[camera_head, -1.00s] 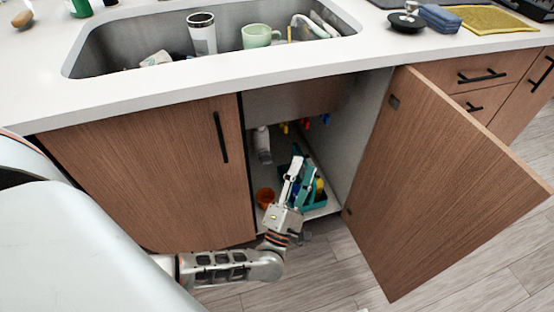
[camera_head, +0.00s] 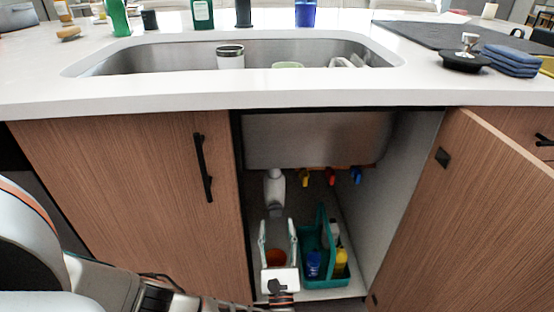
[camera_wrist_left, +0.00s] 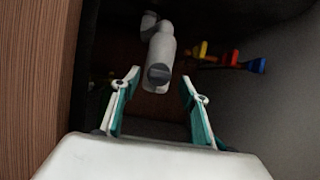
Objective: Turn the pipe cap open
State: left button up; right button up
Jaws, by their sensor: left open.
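The white drain pipe (camera_head: 275,188) hangs under the sink inside the open cabinet. In the left wrist view its lower end carries a dark grey cap (camera_wrist_left: 159,74), facing me. My left gripper (camera_head: 277,228) is open, its fingers pointing into the cabinet, below the pipe in the head view. In the left wrist view the two fingertips (camera_wrist_left: 160,77) stand either side of the cap, apart from it, with nothing between them touching. My right gripper is not in view.
The right cabinet door (camera_head: 475,215) stands open; the left door (camera_head: 125,200) is shut. Red (camera_head: 331,177), yellow and blue valves hang right of the pipe.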

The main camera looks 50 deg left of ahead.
aim_at(276, 212)
pick_arm(q)
jog(key=shift+x, duration=1.5)
jog(key=shift+c, duration=0.3)
jog(key=c, duration=1)
